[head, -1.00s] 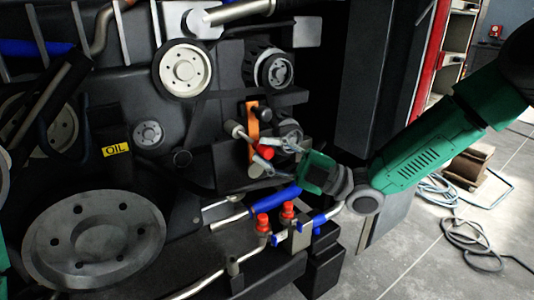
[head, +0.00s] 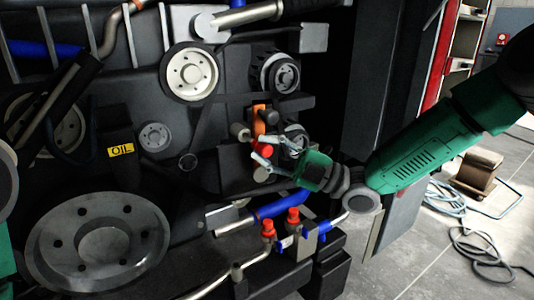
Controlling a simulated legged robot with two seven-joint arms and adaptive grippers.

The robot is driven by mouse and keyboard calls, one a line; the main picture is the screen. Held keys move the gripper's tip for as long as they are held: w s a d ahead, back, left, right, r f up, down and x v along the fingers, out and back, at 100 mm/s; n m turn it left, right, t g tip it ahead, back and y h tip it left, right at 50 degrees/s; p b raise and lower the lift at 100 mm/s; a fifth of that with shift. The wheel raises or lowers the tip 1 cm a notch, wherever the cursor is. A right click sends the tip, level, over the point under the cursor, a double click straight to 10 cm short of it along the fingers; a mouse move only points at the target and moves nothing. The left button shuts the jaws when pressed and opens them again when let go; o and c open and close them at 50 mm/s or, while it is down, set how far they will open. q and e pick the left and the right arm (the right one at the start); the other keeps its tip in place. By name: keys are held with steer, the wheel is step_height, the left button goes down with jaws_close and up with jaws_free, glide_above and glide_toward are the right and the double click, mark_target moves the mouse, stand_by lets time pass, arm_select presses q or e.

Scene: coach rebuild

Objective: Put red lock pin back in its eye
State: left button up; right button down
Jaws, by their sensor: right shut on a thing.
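My right gripper (head: 259,149) reaches in from the right, in front of the engine, with its pale fingers beside an orange bracket (head: 258,124). The eye cannot be told apart among the dark parts around the bracket. My left gripper is out of view; only a green piece of my left arm shows at the left edge.
A grey round-ended part (head: 240,131) stands just left of the fingers. Below are a blue hose (head: 280,206) and two red-capped fittings (head: 268,228). Pulleys (head: 190,73) and a large grey disc (head: 98,245) fill the left. Open floor with cables lies right.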

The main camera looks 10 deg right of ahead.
steer(key=shift+w+a+b, duration=0.3)
steer(key=shift+w+b, duration=0.2)
steer(key=shift+w, duration=0.45)
stand_by(0.3)
steer(key=shift+r, duration=0.1)
steer(key=c, duration=1.3)
jaws_free()
steer(key=shift+w, duration=0.1)
steer(key=o, duration=0.4)
steer(key=shift+a, duration=0.1)
steer(key=b+v, duration=0.1)
steer(key=v, duration=0.7)
steer(key=shift+b, duration=0.3)
